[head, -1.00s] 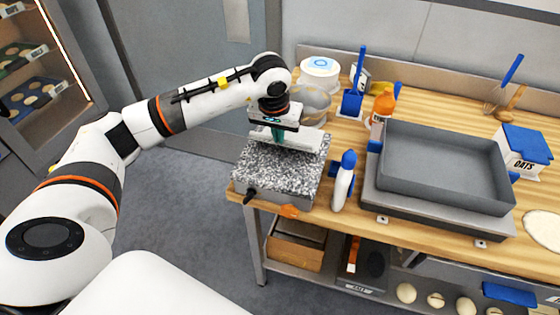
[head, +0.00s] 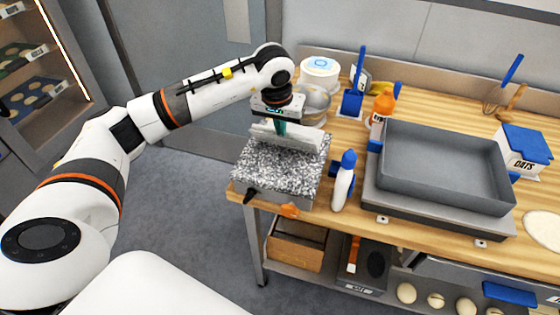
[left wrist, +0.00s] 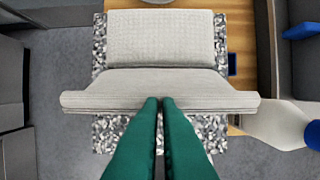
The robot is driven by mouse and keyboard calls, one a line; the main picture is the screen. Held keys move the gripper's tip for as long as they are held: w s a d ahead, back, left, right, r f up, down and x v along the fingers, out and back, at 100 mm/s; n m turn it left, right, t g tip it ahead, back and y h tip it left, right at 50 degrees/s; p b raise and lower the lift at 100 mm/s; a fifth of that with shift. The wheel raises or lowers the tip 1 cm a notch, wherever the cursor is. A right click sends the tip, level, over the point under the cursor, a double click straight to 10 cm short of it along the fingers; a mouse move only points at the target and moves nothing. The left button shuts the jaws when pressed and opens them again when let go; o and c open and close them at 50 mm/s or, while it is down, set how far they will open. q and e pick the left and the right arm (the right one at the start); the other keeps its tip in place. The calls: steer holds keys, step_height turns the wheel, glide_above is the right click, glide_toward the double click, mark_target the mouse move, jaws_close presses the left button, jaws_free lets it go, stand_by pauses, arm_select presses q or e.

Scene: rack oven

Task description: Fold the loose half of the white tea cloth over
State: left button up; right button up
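The white tea cloth (head: 304,136) lies on a speckled stone slab (head: 275,170) at the left end of the bench. In the left wrist view, its far half (left wrist: 160,38) lies flat on the slab, and its near half is raised in a bent flap (left wrist: 105,92). My left gripper (head: 281,131) is above the slab. In the left wrist view its green fingertips (left wrist: 160,103) are together at the middle of the flap's near edge, shut on it. The bit of cloth between the tips is hidden. My right gripper is not in view.
A white bottle with a blue top (head: 343,182) stands just right of the slab. Beyond it is a large grey pan (head: 440,190). A glass bowl (head: 316,104) and a white tub (head: 320,72) stand behind the slab. Open floor lies to its left.

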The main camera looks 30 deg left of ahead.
arm_select(q)
steer(key=shift+w+a, duration=0.1)
steer(key=shift+w, duration=0.2)
steer(key=shift+w+r, duration=0.1)
steer(key=shift+w+a+r, duration=0.15)
steer(key=shift+w, duration=0.65)
stand_by(0.4)
steer(key=shift+w+a+r, duration=0.1)
steer(key=shift+w+a, duration=0.05)
steer(key=shift+w, duration=0.25)
